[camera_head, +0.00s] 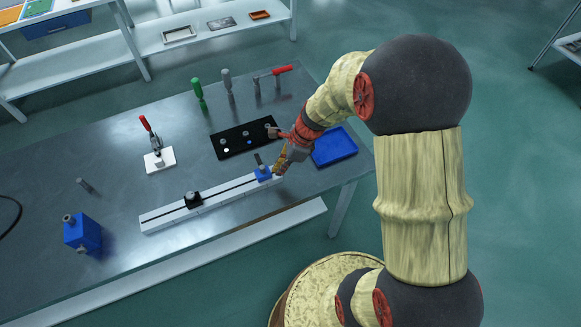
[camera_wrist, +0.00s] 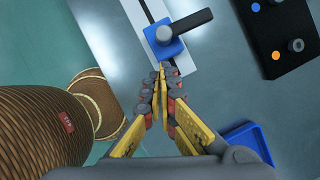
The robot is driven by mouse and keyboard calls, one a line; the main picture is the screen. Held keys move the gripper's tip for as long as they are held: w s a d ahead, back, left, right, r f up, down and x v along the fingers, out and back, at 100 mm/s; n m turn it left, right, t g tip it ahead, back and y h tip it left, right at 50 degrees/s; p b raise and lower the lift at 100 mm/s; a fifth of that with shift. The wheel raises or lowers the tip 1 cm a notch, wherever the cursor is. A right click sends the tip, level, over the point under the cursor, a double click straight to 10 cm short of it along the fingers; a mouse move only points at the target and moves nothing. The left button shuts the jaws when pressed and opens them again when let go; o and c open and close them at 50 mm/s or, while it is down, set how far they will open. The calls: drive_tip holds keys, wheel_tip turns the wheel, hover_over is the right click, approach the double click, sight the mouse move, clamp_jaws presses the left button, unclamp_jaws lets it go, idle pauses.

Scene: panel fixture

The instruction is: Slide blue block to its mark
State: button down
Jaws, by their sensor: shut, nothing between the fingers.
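The blue block (camera_head: 263,174) sits on the white slotted rail (camera_head: 160,218), near its right end. In the wrist view the blue block (camera_wrist: 158,47) shows a round grey knob and a dark lever on top. My gripper (camera_head: 279,168) is shut and empty at the right side of the block. In the wrist view its fingertips (camera_wrist: 159,68) are right at the block's near edge; I cannot tell whether they touch it. I cannot make out the mark clearly.
A black panel (camera_head: 232,145) with small knobs lies behind the rail, and a blue tray (camera_head: 335,147) lies right of it. A red-handled clamp on a white plate (camera_head: 160,160) stands behind left. A blue box (camera_head: 82,232) stands far left. The rail between the two blocks is clear.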

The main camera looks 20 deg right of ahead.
drive_tip(key=shift+w+a, duration=0.3)
drive_tip(key=shift+a, duration=0.4)
drive_tip(key=a+p, duration=0.2)
drive_tip(key=a, duration=0.5)
drive_tip(key=shift+r+p, duration=0.15)
drive_tip(key=shift+p, duration=0.2)
drive_tip(key=shift+a, duration=0.5)
drive_tip(key=shift+d, duration=0.1)
